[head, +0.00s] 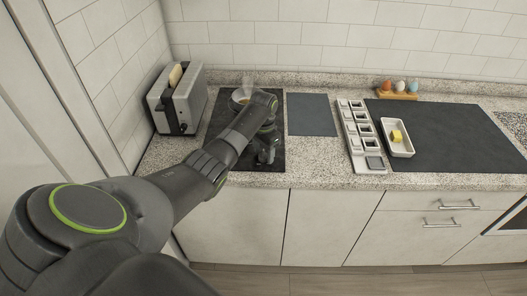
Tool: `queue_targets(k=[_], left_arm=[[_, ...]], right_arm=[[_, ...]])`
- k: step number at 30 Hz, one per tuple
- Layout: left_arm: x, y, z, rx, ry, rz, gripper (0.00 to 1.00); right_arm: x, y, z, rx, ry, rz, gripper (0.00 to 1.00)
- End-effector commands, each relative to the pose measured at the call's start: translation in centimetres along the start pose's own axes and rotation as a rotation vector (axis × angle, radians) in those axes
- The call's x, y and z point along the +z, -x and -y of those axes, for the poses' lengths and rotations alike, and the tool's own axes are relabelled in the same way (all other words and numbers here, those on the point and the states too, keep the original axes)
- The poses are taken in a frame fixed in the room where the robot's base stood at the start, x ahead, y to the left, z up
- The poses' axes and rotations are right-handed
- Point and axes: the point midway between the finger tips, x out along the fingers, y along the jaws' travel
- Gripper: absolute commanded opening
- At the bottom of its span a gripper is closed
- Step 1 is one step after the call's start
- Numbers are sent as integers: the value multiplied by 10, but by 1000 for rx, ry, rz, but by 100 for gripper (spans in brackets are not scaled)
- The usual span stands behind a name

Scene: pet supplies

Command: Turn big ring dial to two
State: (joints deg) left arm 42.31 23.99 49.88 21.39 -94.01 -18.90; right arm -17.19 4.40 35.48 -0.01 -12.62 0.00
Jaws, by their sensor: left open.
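I cannot make out the big ring dial or its marks; my arm covers part of the black hob (273,104). My left gripper (266,156) is open and points down over the front right part of the hob. It looks close to the hob surface, but I cannot tell whether it touches anything. A small pan (240,98) with steam above it stands at the back of the hob, partly behind my left arm. My right gripper is out of view.
A silver toaster (176,102) with bread stands left of the hob. Right of it lie a dark grey mat (310,115), a white row of square frames (352,125), and a white dish (404,151) with a yellow block (397,136). A wooden holder (397,95) carries coloured eggs behind.

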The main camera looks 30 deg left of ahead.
Motion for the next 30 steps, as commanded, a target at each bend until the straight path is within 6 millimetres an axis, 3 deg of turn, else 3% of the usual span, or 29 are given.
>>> queue_targets(k=[11, 21, 30], left_arm=[[0, -5, 0, 0, 0, 0, 52], [0, -4, 0, 0, 0, 0, 8], [0, -4, 0, 0, -42, 0, 8]], right_arm=[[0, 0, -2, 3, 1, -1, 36], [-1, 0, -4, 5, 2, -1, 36], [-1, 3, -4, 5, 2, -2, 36]])
